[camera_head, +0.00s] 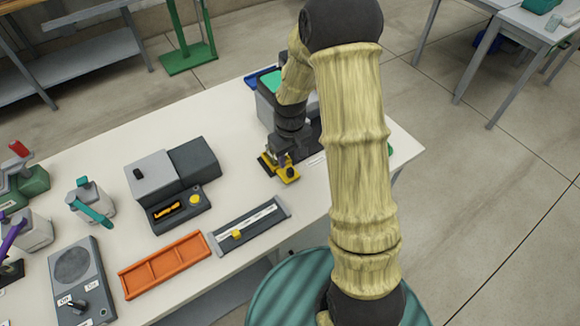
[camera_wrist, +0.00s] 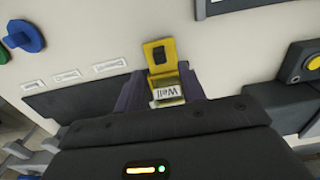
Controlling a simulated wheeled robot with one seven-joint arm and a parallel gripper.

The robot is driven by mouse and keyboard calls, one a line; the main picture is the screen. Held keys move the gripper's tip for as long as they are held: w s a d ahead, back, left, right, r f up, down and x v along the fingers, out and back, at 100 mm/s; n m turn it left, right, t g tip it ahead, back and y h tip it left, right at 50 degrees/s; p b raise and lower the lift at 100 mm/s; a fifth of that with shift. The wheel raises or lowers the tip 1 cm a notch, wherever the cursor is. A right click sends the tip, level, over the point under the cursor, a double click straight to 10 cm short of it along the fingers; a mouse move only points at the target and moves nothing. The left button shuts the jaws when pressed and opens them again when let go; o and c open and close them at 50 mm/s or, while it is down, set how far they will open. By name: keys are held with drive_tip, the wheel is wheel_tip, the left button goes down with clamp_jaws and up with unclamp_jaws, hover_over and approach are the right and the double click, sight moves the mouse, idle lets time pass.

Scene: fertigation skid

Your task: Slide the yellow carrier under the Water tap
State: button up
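The yellow carrier (camera_head: 287,176) is at the far right part of the white table in the head view, low under my gripper (camera_head: 281,158). In the wrist view the yellow carrier (camera_wrist: 159,52) has a dark square on its flat end. Its nearer part lies between the two dark purple fingers of my gripper (camera_wrist: 167,85), which look closed against its sides. A white label reading "Well" shows between the fingers. Several white labels (camera_wrist: 67,76) lie left of the carrier, too small to read.
A grey unit with a green top (camera_head: 268,83) stands behind my arm, partly hidden. A grey box (camera_head: 152,175), a slide rail with a small yellow knob (camera_head: 250,224) and an orange tray (camera_head: 165,264) stand left. Table between carrier and rail is clear.

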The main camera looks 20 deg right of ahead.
sight(290, 169)
wheel_tip(290, 169, down, 5)
drive_tip(key=shift+f, duration=0.2)
clamp_jaws()
